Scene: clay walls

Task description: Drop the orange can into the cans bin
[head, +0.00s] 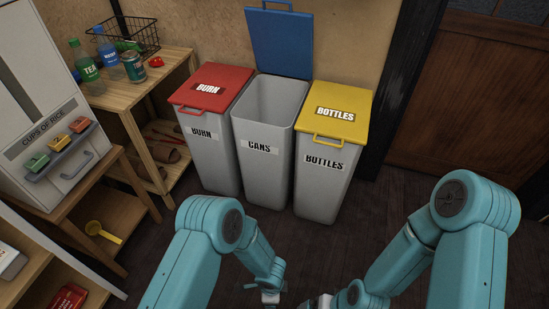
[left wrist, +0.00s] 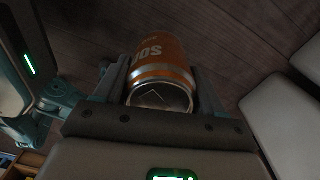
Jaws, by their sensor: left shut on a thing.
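The orange can (left wrist: 160,70) is held between the fingers of my left gripper (left wrist: 160,78) in the left wrist view, its metal end facing the camera. The can does not show in the head view, where my left arm reaches down to the bottom edge. The cans bin (head: 262,150) is the middle grey bin, labelled CANS. Its blue lid (head: 280,40) stands open against the wall, and the opening is clear. My right gripper (head: 318,302) is only partly seen at the bottom edge of the head view; its fingers cannot be made out.
A burn bin (head: 208,150) with a shut red lid stands left of the cans bin. A bottles bin (head: 322,170) with a shut yellow lid stands right of it. A wooden shelf (head: 145,85) with bottles, a dark can and a wire basket is at left. Dark floor lies before the bins.

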